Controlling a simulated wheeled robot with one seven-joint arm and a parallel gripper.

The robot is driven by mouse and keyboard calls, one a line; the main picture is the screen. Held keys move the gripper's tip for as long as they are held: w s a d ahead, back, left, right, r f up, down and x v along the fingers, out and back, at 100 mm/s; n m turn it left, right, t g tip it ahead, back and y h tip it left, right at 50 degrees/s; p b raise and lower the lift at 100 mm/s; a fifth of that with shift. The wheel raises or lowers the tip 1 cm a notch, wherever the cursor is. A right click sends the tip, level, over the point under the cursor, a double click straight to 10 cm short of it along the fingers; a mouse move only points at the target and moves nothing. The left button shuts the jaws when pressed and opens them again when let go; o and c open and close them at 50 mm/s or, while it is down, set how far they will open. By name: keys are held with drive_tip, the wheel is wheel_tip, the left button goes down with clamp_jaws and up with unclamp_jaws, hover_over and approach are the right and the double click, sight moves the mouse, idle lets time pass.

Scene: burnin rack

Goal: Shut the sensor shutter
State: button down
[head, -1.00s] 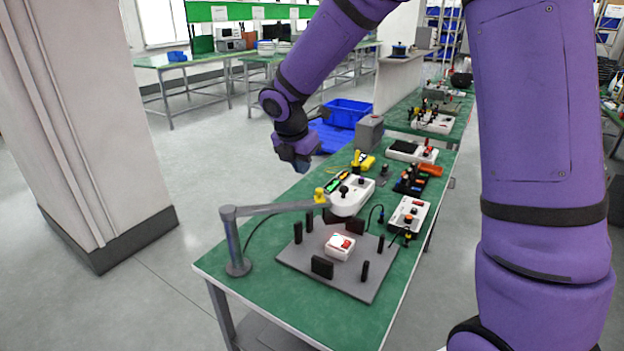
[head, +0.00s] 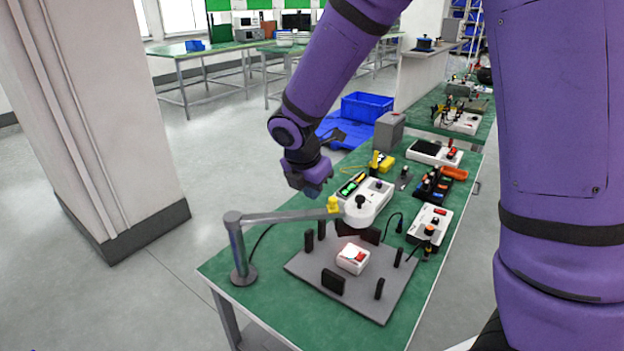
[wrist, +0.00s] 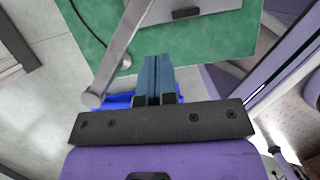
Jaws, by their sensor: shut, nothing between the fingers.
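My gripper (head: 311,188) is in the air near the bench's left edge, left of a white unit (head: 378,193) with a black knob. Its blue fingers are shut and empty in the wrist view (wrist: 157,78). A grey swing arm (head: 285,217) on a post reaches right over the bench to a yellow knob (head: 333,204). My gripper touches none of these.
A grey plate (head: 310,268) with several black posts carries a white box (head: 352,259) with a red top. Switch units, cables and a grey box (head: 389,131) stand farther along the green bench (head: 262,300).

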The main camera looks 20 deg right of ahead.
sight(338, 209)
drive_tip(key=w+d+f, duration=0.1)
drive_tip(key=f, duration=0.1)
drive_tip(key=w+d+f, duration=0.1)
drive_tip(key=d, duration=0.1)
drive_tip(key=w+d+f, duration=0.1)
drive_tip(key=f, duration=0.1)
drive_tip(key=shift+d+f, duration=0.25)
drive_tip(key=shift+f, duration=0.05)
drive_tip(key=shift+d, duration=0.1)
drive_tip(key=shift+d+f, duration=0.1)
drive_tip(key=shift+d, duration=1.05)
